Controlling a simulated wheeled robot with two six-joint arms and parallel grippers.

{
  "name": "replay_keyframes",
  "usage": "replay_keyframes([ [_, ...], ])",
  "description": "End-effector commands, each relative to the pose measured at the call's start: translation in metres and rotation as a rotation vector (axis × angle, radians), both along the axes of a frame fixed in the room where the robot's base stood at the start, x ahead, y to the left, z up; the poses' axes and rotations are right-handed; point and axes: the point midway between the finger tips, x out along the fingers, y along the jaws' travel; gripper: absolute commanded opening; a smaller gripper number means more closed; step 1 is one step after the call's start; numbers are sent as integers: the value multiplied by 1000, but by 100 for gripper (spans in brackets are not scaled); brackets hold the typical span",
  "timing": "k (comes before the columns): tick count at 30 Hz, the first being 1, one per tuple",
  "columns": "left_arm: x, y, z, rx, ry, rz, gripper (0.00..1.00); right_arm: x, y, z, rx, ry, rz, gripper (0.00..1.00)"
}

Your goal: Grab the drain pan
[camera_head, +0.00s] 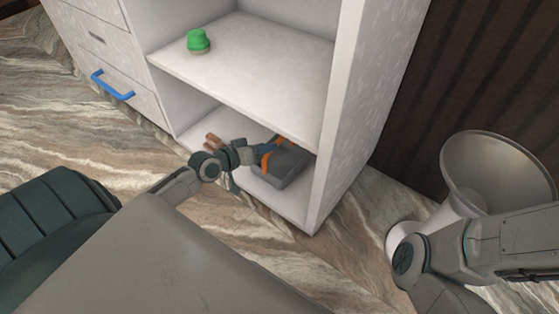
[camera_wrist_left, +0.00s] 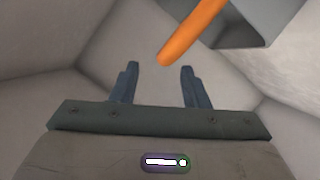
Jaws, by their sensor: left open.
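The drain pan (camera_head: 287,168) appears to be the dark grey, box-like thing with orange parts on the lower shelf. In the left wrist view its grey body (camera_wrist_left: 240,22) is at the top right, and an orange bar (camera_wrist_left: 195,28) slants down from it. My left gripper (camera_wrist_left: 160,72) is open and empty. The lower end of the bar shows just above the gap between the fingertips; I cannot tell whether it touches them. In the head view my left gripper (camera_head: 268,150) is inside the lower compartment beside the pan, partly hidden. My right gripper is out of view.
A white cabinet (camera_head: 340,120) surrounds the lower shelf, with a side wall close to the pan. A green item (camera_head: 198,40) sits on the shelf above. A small brownish thing (camera_head: 212,142) lies left of my wrist. A pale flared stand (camera_head: 495,170) is at right.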

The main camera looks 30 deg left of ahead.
Motion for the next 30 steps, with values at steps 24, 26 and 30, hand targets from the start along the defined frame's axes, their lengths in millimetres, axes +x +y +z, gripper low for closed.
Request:
replay_keyframes([
  [24,42,-8,-17,-1,0,0,6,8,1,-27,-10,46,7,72],
  [26,42,-8,-17,-1,0,0,0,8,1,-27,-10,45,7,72],
  [30,43,-8,-16,0,-1,0,0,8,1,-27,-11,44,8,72],
])
